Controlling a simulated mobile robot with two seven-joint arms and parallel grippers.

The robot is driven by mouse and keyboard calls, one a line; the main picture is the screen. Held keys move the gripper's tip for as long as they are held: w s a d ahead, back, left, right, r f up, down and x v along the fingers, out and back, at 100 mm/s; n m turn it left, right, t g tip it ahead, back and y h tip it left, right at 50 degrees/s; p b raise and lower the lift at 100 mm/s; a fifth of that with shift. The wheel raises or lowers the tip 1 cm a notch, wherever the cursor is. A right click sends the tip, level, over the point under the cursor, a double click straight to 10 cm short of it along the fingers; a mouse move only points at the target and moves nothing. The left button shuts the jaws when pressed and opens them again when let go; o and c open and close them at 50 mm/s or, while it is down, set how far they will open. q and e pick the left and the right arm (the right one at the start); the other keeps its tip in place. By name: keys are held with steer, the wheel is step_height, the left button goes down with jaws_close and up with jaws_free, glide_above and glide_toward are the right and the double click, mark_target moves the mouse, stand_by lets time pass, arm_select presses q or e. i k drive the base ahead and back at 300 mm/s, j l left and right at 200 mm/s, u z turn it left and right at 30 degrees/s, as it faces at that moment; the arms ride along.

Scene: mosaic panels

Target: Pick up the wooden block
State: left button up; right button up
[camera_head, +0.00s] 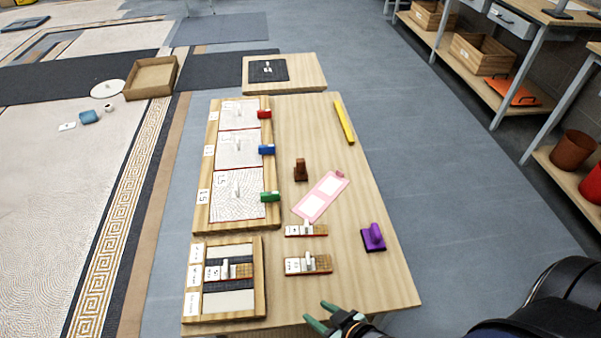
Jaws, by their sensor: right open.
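A small brown wooden block (301,172) stands upright near the middle of the wooden table (375,265), just right of the long board with three panels. My right gripper (328,315) is at the table's near edge, below the block in the picture and well apart from it. Its greenish fingertips are spread and nothing is between them. My left gripper is not in view.
A pink and white strip (321,196) lies beside the block. Two small knobbed pieces (306,230) (307,265) and a purple handled block (373,239) lie nearer. The three-panel board (203,215) and a slotted tray (260,300) fill the left. A yellow bar (344,121) lies far right.

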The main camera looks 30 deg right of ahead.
mark_target(299, 172)
steer(key=z, duration=1.7)
steer(key=l+z, duration=0.25)
steer(key=l, duration=0.15)
steer(key=i+l+z, duration=0.25)
steer(key=l, duration=0.15)
steer(key=i+l+z, duration=0.15)
steer(key=l, duration=0.3)
steer(key=i+l+z, duration=0.1)
steer(key=i+l, duration=0.2)
steer(key=i+l+u, duration=0.15)
steer(key=i+l, duration=0.2)
steer(key=i, duration=0.15)
steer(key=i+l+u, duration=0.1)
steer(key=i+l, duration=0.25)
steer(key=i, duration=0.15)
steer(key=i+j+u, duration=0.1)
steer(key=i+u, duration=0.5)
steer(key=u, duration=0.15)
steer(key=i+l+u, duration=0.1)
steer(key=i+u, duration=0.95)
steer(key=i+l+u, duration=0.1)
steer(key=i+u, duration=0.4)
steer(key=u, duration=0.3)
steer(key=i+l+u, duration=0.1)
steer(key=u, duration=0.35)
steer(key=i+l+u, duration=0.15)
steer(key=u, duration=0.3)
steer(key=i, duration=0.05)
